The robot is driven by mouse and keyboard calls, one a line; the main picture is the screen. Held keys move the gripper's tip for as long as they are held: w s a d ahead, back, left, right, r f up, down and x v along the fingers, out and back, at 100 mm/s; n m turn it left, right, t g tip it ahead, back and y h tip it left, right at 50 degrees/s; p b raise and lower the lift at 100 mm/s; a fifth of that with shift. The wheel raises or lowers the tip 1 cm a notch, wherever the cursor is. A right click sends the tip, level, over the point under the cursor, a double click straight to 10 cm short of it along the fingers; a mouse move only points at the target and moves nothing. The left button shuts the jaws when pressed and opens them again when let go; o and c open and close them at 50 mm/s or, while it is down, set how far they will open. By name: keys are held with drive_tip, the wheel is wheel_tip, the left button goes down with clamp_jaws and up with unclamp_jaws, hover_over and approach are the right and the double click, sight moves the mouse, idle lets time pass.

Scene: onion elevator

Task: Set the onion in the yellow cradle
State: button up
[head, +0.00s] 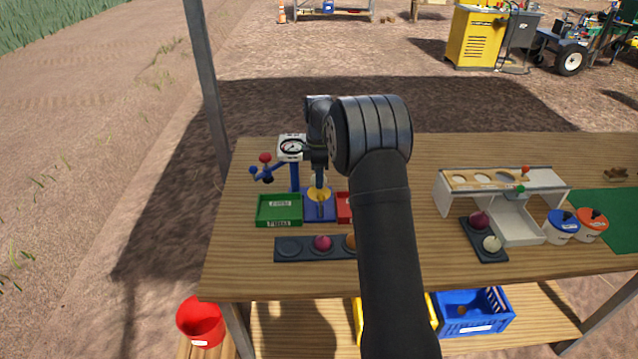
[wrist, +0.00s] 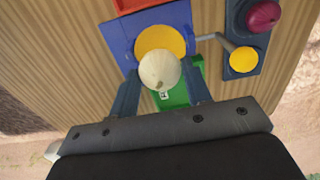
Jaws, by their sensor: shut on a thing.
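The pale onion (wrist: 160,71) is held between the two fingers of my gripper (wrist: 162,90) in the wrist view. In the head view my gripper (head: 319,172) points down over the yellow cradle (head: 319,194), and the onion is mostly hidden there. The round yellow cradle (wrist: 160,40) shows just behind the onion in the wrist view, partly covered by it. It sits on a blue base (wrist: 118,22). I cannot tell whether the onion touches the cradle.
A green tray (head: 279,210) lies left of the base and a red tray (head: 343,208) right. A dial (head: 291,147) stands behind. A dark holder (head: 290,248) with a red onion (head: 322,243) lies in front.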

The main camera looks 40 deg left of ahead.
drive_tip(key=shift+f, duration=1.6)
drive_tip(key=shift+f, duration=0.2)
drive_tip(key=o, duration=1)
drive_tip(key=shift+r, duration=0.1)
wheel_tip(320, 180, up, 12)
drive_tip(key=shift+r, duration=0.1)
